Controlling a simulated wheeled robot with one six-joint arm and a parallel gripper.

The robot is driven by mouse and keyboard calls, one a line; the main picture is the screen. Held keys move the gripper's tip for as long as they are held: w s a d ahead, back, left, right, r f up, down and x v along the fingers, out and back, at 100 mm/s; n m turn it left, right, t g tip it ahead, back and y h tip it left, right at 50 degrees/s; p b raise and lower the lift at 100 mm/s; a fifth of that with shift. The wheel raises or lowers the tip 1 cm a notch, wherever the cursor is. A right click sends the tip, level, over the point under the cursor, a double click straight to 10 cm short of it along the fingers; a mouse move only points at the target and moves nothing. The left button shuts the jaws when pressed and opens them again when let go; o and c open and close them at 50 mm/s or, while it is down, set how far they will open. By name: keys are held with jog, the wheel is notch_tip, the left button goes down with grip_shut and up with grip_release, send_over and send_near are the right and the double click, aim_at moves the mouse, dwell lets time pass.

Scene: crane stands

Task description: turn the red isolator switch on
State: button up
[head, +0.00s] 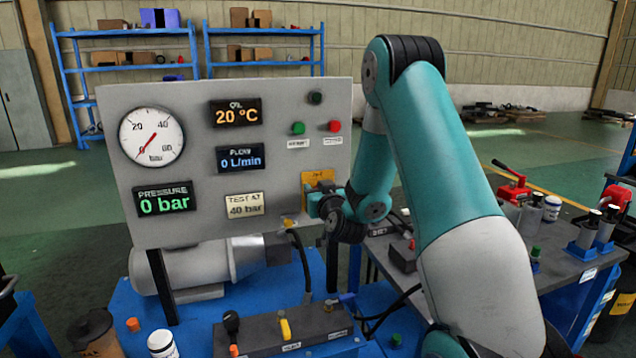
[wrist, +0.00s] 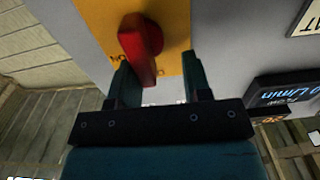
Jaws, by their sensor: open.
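The red isolator switch (wrist: 143,52) sits on a yellow plate (wrist: 98,18) on the grey panel in the wrist view. Its handle sticks out toward the camera, and faint lettering shows beside it. In the head view the yellow plate (head: 318,176) is at the panel's lower right, and the red handle is hidden behind my gripper (head: 318,200). In the wrist view my gripper (wrist: 156,74) is open, one finger on each side of the handle. Gaps show between handle and fingers; I cannot tell whether either one touches it.
The panel (head: 290,98) carries a gauge (head: 151,136) with its needle low, and displays reading 0 bar, 20 °C and 0 L/min. Green and red buttons sit above the switch. A valve block (head: 262,328) with levers stands below. A grey bench (head: 560,268) with tools is right.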

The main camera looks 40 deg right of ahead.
jog(key=shift+w+d+f, duration=0.2)
jog(key=shift+d+f, duration=0.1)
jog(key=shift+d, duration=0.3)
jog(key=shift+s+d, duration=0.1)
jog(key=shift+d, duration=0.05)
grip_shut()
jog(key=shift+m, duration=0.4)
jog(key=shift+s+d+f+m+b, duration=0.1)
jog(key=shift+d+f+m+b, duration=0.25)
jog(key=shift+m, duration=2.55)
jog(key=shift+s+d+f+m+b, duration=0.2)
jog(key=shift+m+b, duration=0.2)
jog(key=shift+m, duration=2.5)
jog(key=shift+s+d+f+m+b, duration=0.1)
jog(key=shift+d+f+m+b, duration=0.25)
jog(key=shift+m, duration=2.55)
jog(key=shift+a, duration=0.1)
